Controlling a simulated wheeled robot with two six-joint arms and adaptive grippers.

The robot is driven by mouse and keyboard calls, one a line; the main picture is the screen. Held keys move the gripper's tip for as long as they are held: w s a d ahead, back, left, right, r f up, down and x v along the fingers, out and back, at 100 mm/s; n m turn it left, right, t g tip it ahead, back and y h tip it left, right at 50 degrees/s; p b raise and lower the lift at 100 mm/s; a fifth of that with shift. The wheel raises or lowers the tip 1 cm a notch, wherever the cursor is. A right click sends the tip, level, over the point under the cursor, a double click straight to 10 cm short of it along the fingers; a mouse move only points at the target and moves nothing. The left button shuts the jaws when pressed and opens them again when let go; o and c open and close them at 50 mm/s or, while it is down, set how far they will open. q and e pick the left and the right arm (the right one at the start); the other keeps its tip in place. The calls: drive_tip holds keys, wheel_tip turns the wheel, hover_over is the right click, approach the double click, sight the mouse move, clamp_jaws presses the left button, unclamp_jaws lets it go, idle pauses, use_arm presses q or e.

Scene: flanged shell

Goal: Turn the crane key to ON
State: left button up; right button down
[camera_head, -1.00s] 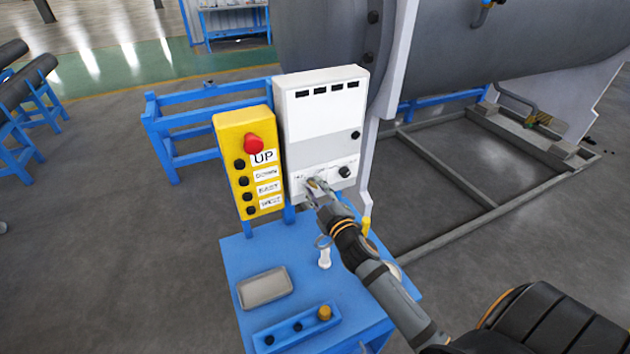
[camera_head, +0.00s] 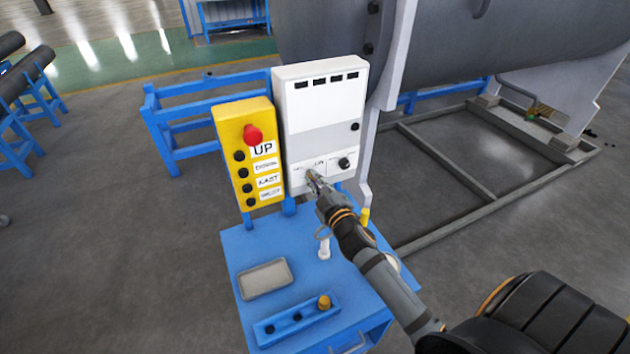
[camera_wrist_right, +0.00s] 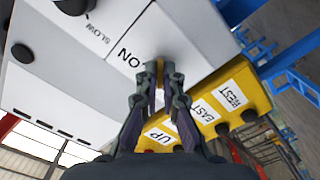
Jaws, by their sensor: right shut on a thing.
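The white control box (camera_head: 318,100) stands upright behind the blue table, with a labelled lower panel that has a black knob (camera_head: 344,163) at its right. My right gripper (camera_head: 313,178) is at the left part of that panel. In the right wrist view, my gripper (camera_wrist_right: 160,72) is shut on the small yellowish crane key (camera_wrist_right: 160,66), in front of the white panel. The word ON shows beside the key there. The fingers hide most of the key, so its exact angle cannot be told. My left gripper is not in view.
A yellow pendant (camera_head: 248,155) with a red button and several black buttons hangs just left of the box. The blue table (camera_head: 235,245) holds a grey tray (camera_head: 265,278), a small white post (camera_head: 324,248) and a blue button strip (camera_head: 297,325).

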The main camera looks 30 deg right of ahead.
drive_tip(key=m+b, duration=0.6)
drive_tip(key=m, duration=1.1)
drive_tip(key=shift+d+f+b, duration=0.1)
drive_tip(key=shift+b, duration=0.3)
drive_tip(key=shift+m, duration=0.4)
drive_tip(key=c, duration=1.5)
unclamp_jaws()
drive_tip(key=s, duration=1.2)
drive_tip(key=shift+a, duration=0.35)
